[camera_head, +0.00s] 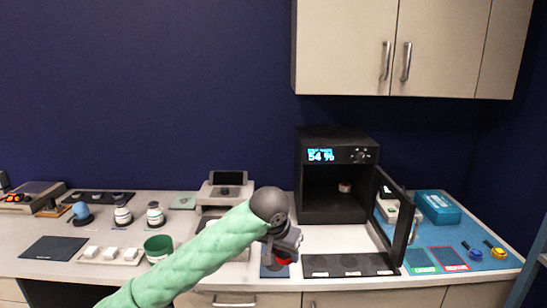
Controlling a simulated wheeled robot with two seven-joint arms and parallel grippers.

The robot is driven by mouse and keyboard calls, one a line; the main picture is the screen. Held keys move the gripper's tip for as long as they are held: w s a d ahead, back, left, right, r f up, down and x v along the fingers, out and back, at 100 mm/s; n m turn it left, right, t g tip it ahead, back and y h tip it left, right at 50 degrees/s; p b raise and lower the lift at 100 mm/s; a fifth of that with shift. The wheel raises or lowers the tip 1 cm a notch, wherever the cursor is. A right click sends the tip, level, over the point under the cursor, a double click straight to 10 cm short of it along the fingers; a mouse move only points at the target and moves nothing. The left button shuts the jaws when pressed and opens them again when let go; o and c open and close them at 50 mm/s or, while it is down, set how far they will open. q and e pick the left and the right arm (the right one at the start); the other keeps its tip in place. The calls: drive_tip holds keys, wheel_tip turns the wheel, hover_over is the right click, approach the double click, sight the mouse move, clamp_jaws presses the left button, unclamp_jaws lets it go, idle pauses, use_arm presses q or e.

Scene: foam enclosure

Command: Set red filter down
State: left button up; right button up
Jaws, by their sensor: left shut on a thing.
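My left gripper (285,246) reaches in over the counter from the lower left on its green-sleeved arm. It is shut on the red filter (282,261), of which only a small red part shows under the fingers. The filter is over or on a dark blue-grey pad (268,271) near the counter's front edge; I cannot tell whether it touches the pad. The wrist and fingers hide most of the filter. My right gripper is not in view.
A black chamber (337,215) stands behind, its door (401,228) swung open toward the front. A black strip (350,265) lies right of the pad. A green cup (158,248) and white blocks (112,253) are left. A blue mat (449,242) lies right.

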use_arm(q)
drive_tip(key=s+a+f+n+y, duration=0.1)
drive_tip(key=a+f+n, duration=0.15)
drive_tip(key=a, duration=0.55)
drive_tip(key=s+a+f+n+y, duration=0.15)
drive_tip(key=a+f, duration=0.25)
drive_tip(key=a, duration=0.4)
drive_tip(key=s+a+f+n, duration=0.1)
drive_tip(key=s+a+f, duration=0.5)
drive_tip(key=f, duration=0.5)
drive_tip(key=shift+s+a+f, duration=0.25)
drive_tip(key=shift+s+a, duration=0.15)
drive_tip(key=shift+a, duration=0.15)
drive_tip(key=shift+h, duration=0.25)
